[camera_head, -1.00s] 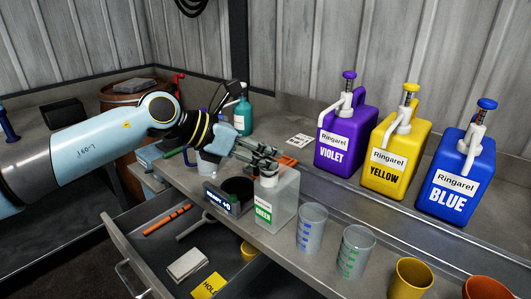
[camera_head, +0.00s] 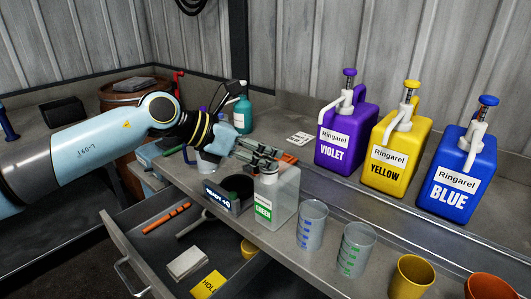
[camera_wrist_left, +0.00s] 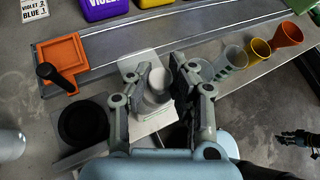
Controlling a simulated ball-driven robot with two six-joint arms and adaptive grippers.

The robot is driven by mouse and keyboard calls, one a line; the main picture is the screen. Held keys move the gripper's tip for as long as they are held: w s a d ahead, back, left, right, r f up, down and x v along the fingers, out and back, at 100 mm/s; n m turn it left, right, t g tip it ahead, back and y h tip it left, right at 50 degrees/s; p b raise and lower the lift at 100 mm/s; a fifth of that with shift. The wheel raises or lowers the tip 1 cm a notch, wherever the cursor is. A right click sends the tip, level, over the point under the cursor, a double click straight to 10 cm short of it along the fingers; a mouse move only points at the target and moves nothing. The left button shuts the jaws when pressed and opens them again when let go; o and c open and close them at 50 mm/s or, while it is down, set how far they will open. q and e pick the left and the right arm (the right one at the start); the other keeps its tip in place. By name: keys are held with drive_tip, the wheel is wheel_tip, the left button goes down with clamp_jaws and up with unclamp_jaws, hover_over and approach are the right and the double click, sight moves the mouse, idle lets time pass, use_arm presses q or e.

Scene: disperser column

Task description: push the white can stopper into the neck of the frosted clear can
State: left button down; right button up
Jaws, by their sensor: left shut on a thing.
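The frosted clear can (camera_head: 285,208) with a GREEN label stands upright near the bench's front edge. Its pale body also shows below the fingers in the wrist view (camera_wrist_left: 148,126). My left gripper (camera_head: 266,160) is directly above the can, its fingers shut on the white can stopper (camera_wrist_left: 155,86). In the wrist view the stopper sits between the two fingers, over the can's top. The neck is hidden by fingers and stopper, so I cannot tell how deep the stopper sits. My right gripper (camera_wrist_left: 298,139) is small and dark at the wrist view's right edge; its opening is unclear.
Violet (camera_head: 345,138), yellow (camera_head: 394,157) and blue (camera_head: 457,178) pump cans stand behind. Measuring cups (camera_head: 311,226) and a yellow cup (camera_head: 411,277) stand right of the can. A dark round device with a READY display (camera_head: 221,198) is left. An open drawer (camera_head: 120,245) lies below.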

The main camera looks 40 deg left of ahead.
use_arm(q)
drive_tip(key=shift+f, duration=0.1)
drive_tip(key=c, duration=0.6)
unclamp_jaws()
drive_tip(key=shift+c, duration=0.2)
drive_tip(key=shift+r+p, duration=2.9)
drive_tip(key=shift+r, duration=0.65)
